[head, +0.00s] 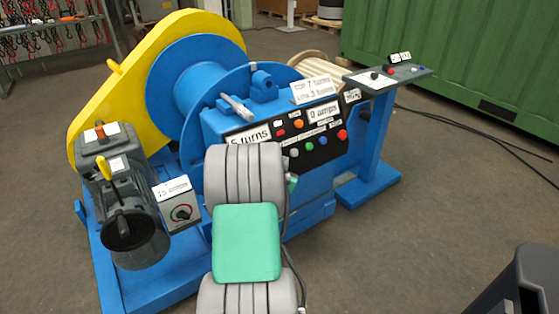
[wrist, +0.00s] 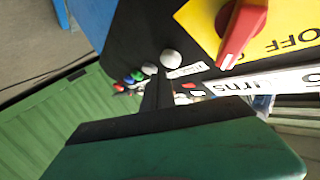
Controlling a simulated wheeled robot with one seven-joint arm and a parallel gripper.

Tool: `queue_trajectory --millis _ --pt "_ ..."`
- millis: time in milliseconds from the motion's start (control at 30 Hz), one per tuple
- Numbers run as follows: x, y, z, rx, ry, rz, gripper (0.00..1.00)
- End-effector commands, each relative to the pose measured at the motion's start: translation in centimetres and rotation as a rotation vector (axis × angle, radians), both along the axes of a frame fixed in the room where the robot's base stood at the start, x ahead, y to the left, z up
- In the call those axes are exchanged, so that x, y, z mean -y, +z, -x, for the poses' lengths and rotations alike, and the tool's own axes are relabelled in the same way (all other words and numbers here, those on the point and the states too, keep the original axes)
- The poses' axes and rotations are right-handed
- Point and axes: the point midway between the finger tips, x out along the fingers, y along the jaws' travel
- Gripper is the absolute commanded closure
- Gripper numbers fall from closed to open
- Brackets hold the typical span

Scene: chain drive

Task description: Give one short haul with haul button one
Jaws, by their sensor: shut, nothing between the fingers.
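The control panel (head: 318,149) is a black sloped face on the blue winch machine. It carries a row of buttons: a whitish one (head: 294,152), a green one (head: 308,146), a blue one (head: 322,140) and a red one (head: 342,134). Their small labels are too blurred to tell which is haul button one. In the wrist view my gripper (wrist: 158,88) is shut and empty, its dark fingertips over the panel. Beyond the tips show two whitish buttons, a nearer one (wrist: 171,58) and a farther one (wrist: 149,69). Contact cannot be told.
A red rotary switch (wrist: 242,30) on a yellow plate marked OFF is close at the upper right of the wrist view. A grey pedestal panel (head: 388,77) stands right of the winch. The blue drum (head: 195,80) and yellow guard (head: 105,95) are behind. Floor at right is mostly clear.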

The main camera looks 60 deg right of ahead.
Motion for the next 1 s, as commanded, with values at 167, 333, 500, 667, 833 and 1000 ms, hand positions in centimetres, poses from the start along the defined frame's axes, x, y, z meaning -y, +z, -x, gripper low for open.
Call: queue_trajectory --millis 167,333,500,667,833,1000 --pt "0.0 0.0 0.0 0.0 0.0 0.0 1.0" --pt "0.01 -0.06 -0.02 0.0 0.0 0.0 1.0" --pt "0.18 -0.43 -0.39 0.0 0.001 0.0 1.0" --pt "0.34 -0.45 -0.71 0.0 0.001 0.001 1.0" --pt "0.34 -0.33 -0.7 0.0 0.0 0.001 1.0" --pt "0.35 -0.38 -0.71 0.0 0.0 0.0 1.0"
